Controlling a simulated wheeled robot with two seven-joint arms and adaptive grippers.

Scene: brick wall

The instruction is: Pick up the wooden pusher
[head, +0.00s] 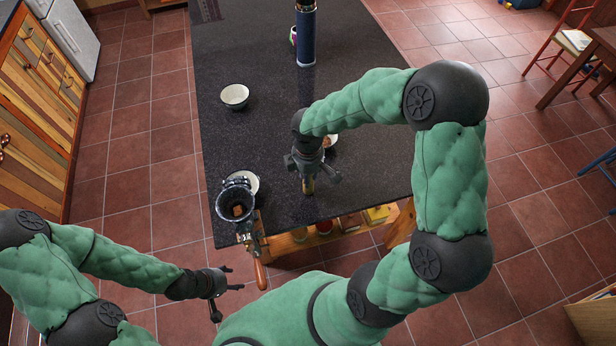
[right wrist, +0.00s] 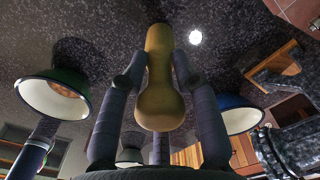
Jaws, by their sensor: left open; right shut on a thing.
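The wooden pusher (right wrist: 158,75) is a yellowish wooden piece with a rounded end and a narrower neck. It fills the middle of the right wrist view, between the fingers of my right gripper (right wrist: 160,80), which is shut on it. In the head view the right gripper (head: 307,172) is over the dark counter near its front edge, and a small part of the pusher (head: 308,187) shows below the fingers. My left gripper (head: 229,298) is open and empty, low in front of the counter and over the floor.
A dark meat grinder (head: 236,202) with a wooden-handled crank stands at the counter's (head: 280,215) front left corner. One bowl (head: 235,95) stands further back; others are partly hidden behind the grinder and the right gripper. A blue cylinder (head: 307,38) stands at the back.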

